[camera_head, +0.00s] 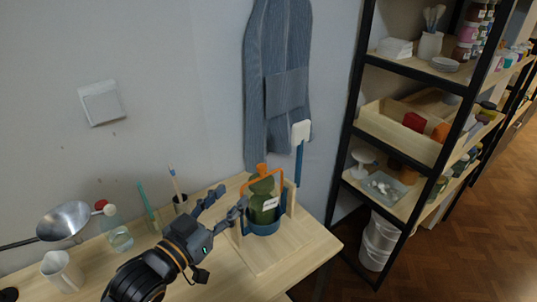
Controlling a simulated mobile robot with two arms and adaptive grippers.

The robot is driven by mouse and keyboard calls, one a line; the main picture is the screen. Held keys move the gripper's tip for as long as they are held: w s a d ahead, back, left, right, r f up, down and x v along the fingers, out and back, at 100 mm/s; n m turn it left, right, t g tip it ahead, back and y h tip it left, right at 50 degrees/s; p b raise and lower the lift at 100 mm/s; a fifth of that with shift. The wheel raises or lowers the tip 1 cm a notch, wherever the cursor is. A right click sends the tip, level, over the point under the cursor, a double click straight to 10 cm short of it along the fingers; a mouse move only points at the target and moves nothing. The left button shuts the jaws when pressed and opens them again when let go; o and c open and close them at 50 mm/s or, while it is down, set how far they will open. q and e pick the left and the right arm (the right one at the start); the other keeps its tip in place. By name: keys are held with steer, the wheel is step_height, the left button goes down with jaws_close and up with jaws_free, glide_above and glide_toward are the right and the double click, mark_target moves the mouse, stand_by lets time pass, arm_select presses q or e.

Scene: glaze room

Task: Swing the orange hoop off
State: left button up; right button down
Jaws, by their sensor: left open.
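The orange hoop (282,178) arches over a green bottle (263,202) with a pale label. The bottle stands upright in a blue round holder (265,226) on a wooden board. An orange knob (261,168) shows at the bottle's top. My left gripper (233,196) is open and empty, just left of the hoop and bottle. Its fingers point toward them; whether a fingertip touches the hoop I cannot tell. My right gripper is not in view.
A blue post with a white top (300,132) rises behind the holder. A clear bottle (119,236), a white jug (62,271) and a metal bowl (65,221) stand left. A blue apron (276,80) hangs behind. A shelf rack (409,62) stands right.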

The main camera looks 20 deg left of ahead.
mark_target(259, 169)
arm_select(q)
steer(key=p+x, duration=0.3)
steer(key=x, duration=0.9)
steer(key=shift+w+d+r+p, duration=0.1)
steer(key=shift+w+d+p, duration=0.1)
steer(key=shift+p, duration=0.1)
steer(key=shift+w, duration=0.25)
steer(key=c, duration=0.7)
jaws_close()
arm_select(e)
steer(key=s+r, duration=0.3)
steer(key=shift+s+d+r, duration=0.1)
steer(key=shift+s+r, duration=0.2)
